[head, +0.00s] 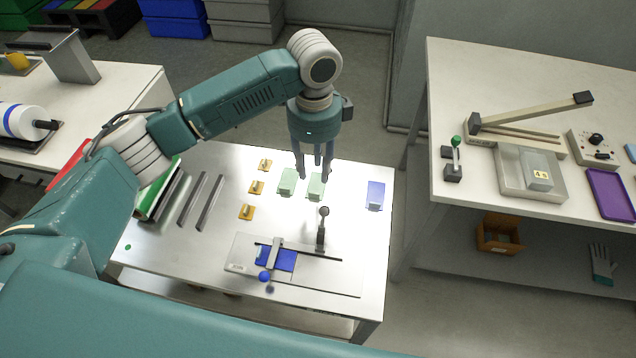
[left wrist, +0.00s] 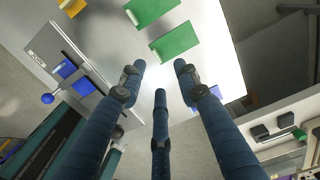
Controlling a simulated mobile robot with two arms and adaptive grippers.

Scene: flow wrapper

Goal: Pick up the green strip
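Two flat green pieces lie side by side on the steel table; I cannot tell which is the green strip. The left green piece (head: 286,183) and the right green piece (head: 316,190) each have a paler edge. In the left wrist view the right one (left wrist: 176,43) lies just beyond the fingertips and the left one (left wrist: 150,10) farther off. My left gripper (head: 315,170) points down above the table by the right green piece, partly covering it. Its three fingers (left wrist: 160,72) are spread, with nothing between them. My right gripper is not in view.
A blue piece (head: 375,195) lies to the right. A sealing jig (head: 320,268) with an upright knobbed post (head: 321,230) stands in front. A second table (head: 520,80) is at right.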

